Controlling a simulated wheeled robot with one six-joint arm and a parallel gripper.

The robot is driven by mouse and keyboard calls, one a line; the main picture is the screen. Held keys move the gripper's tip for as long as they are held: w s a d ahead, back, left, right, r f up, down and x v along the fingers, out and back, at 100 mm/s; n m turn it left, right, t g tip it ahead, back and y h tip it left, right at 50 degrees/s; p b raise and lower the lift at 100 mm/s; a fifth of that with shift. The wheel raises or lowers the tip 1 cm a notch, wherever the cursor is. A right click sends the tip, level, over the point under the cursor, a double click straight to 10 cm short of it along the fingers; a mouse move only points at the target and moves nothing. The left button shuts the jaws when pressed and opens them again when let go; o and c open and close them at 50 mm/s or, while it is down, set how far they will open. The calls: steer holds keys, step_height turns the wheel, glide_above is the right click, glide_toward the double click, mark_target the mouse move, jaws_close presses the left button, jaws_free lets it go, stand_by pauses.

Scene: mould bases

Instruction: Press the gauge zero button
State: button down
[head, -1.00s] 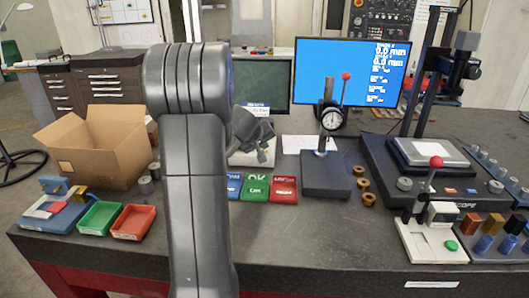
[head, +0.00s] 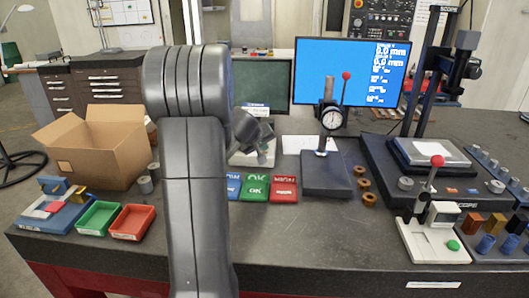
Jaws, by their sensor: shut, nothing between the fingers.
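My arm rises through the middle left, and my gripper (head: 264,138) shows only in part as a dark shape beside it. The gripper is shut and empty, over or in front of a small white device (head: 243,158) that it partly covers. I cannot tell whether it touches that device. A dial gauge (head: 332,118) stands on a dark stand with a red-ball lever, right of the gripper. A white fixture (head: 425,243) at the front right has a red-ball lever and a green button (head: 453,245), far from the gripper. No button is labelled legibly as gauge zero.
Blue, green (head: 255,187) and red trays lie in front of the white device. A cardboard box (head: 95,150) and small green and red bins (head: 133,221) stand at left. A monitor (head: 350,72) and a tall scope stand (head: 425,90) are behind and right.

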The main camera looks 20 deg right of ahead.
steer(key=shift+r+p, duration=0.45)
steer(key=shift+r, duration=0.25)
steer(key=shift+r+p, duration=1.95)
steer(key=shift+r, duration=0.6)
steer(key=shift+f, duration=0.1)
steer(key=shift+f+b, duration=0.7)
steer(key=shift+f, duration=0.1)
steer(key=shift+r+p, duration=0.4)
steer(key=shift+p, duration=0.3)
steer(key=shift+r+p, duration=0.1)
steer(key=shift+p, duration=0.8)
